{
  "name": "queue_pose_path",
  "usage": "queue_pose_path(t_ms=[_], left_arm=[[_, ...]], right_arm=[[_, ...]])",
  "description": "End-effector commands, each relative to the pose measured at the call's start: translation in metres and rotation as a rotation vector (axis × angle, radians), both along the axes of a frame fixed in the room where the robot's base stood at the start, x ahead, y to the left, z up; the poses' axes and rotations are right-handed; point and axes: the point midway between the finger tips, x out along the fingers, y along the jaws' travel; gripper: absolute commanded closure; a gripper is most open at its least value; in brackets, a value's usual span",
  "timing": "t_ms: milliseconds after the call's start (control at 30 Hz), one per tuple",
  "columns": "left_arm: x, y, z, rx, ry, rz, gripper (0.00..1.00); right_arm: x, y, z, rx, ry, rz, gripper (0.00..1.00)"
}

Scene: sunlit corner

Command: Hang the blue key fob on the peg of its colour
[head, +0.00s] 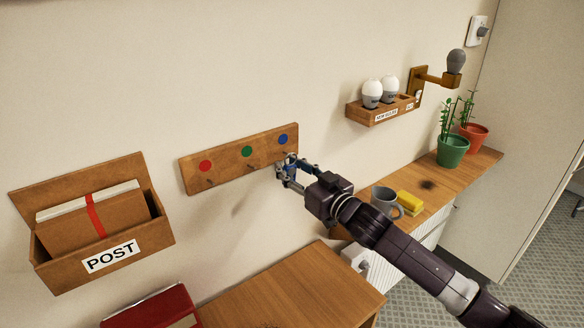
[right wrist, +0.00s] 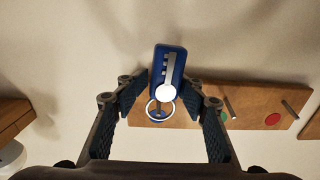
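The blue key fob (right wrist: 159,62) shows in the right wrist view between the fingertips of my right gripper (right wrist: 166,82). The fingers press close along both its sides. Its metal ring (right wrist: 149,112) lies in front of the board (right wrist: 255,103), over the blue dot (right wrist: 159,115). I cannot tell whether the peg passes through the ring. In the head view my right gripper (head: 289,170) is at the right end of the peg board (head: 225,165), just below the blue dot (head: 283,139), and mostly hides the fob and the blue peg. My left gripper is not in view.
The board also has a red dot (head: 205,166) and a green dot (head: 247,151), with bare pegs below. A post box (head: 60,262) hangs at left. A bulb holder (head: 380,113) is at upper right. A mug (head: 386,200) and yellow sponge (head: 409,202) stand on the shelf near my arm.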

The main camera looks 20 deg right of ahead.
Motion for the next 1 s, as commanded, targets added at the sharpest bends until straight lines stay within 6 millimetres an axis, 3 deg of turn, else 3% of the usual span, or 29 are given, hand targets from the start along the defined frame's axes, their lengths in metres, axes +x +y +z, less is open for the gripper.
queue_pose_path(t_ms=[667,1000], left_arm=[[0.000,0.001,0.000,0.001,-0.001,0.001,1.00],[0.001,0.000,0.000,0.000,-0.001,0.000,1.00]], right_arm=[[-0.002,0.000,-0.006,-0.001,0.011,0.000,0.58],[-0.043,-0.014,-0.005,0.000,0.009,0.001,0.58]])
